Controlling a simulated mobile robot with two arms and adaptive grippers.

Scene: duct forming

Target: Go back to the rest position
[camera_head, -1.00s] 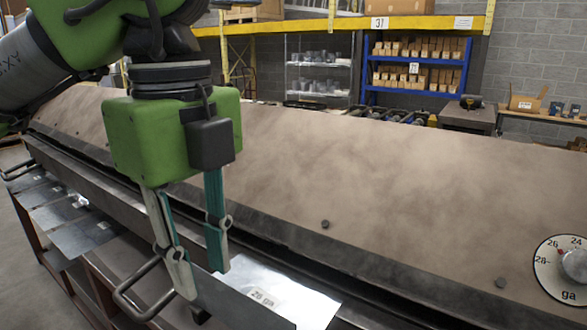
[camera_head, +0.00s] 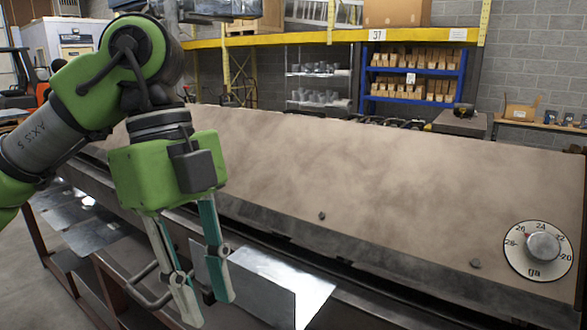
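My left gripper (camera_head: 207,306) hangs with its fingers pointing down at the front edge of the brake. Its fingers are apart, with no object visibly clamped between them. A shiny sheet metal piece (camera_head: 296,275) lies at the brake's front edge, just right of the fingers, with an upright flange (camera_head: 250,284). I cannot tell whether the fingertips touch it. A dark metal handle (camera_head: 150,290) is partly hidden behind the fingers. My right gripper is not in view.
The long brown brake (camera_head: 350,185) fills the middle. A gauge dial (camera_head: 541,247) sits at its right. Flat sheets (camera_head: 95,235) lie on a lower rack at left. Blue shelving (camera_head: 415,75) and a workbench (camera_head: 545,125) stand behind. An orange forklift (camera_head: 40,85) is far left.

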